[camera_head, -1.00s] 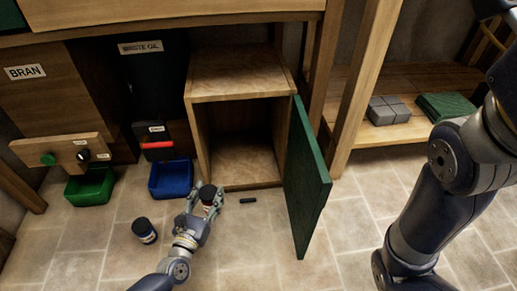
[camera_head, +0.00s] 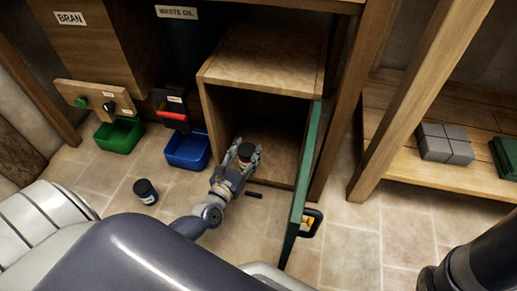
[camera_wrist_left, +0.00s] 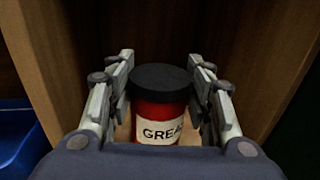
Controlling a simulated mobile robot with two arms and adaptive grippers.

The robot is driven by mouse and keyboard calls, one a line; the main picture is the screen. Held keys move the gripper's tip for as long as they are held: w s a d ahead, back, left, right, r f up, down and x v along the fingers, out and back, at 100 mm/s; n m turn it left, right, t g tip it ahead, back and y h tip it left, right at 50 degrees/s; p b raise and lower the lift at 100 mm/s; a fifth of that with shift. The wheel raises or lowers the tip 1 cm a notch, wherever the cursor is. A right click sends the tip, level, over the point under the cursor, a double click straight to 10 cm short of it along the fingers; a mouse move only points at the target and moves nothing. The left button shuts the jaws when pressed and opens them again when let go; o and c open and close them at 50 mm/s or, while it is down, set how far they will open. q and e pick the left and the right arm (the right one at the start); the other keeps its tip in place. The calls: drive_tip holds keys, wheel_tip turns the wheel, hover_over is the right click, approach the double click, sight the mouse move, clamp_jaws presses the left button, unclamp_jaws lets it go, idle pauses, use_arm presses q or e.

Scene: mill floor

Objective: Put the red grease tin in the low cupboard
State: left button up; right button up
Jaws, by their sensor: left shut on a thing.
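The red grease tin (camera_wrist_left: 160,112) has a black lid and a white label, and stands upright between the fingers in the left wrist view. My left gripper (camera_head: 243,152) is shut on the tin (camera_head: 245,154) at the front opening of the low cupboard (camera_head: 262,72). The cupboard is a wooden box with its green door (camera_head: 301,195) swung open to the right. The tin is at the mouth of the cupboard; I cannot tell whether it touches the cupboard floor. My right gripper is not in view.
A blue bin (camera_head: 187,150) and a green bin (camera_head: 119,135) sit left of the cupboard. A small dark bar (camera_head: 254,194) lies before it. Grey blocks (camera_head: 445,143) lie on the right shelf.

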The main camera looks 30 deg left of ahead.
use_arm(q)
drive_tip(key=w+f+b, duration=0.1)
drive_tip(key=w, duration=0.1)
drive_tip(key=w+f+b, duration=0.1)
drive_tip(key=w+b, duration=0.1)
drive_tip(key=w+f+b, duration=0.2)
drive_tip(key=w, duration=0.1)
drive_tip(key=shift+a, duration=0.25)
drive_tip(key=shift+f+b, duration=0.2)
drive_tip(key=shift+b, duration=0.15)
drive_tip(key=o, duration=1.2)
drive_tip(key=shift+o, duration=0.2)
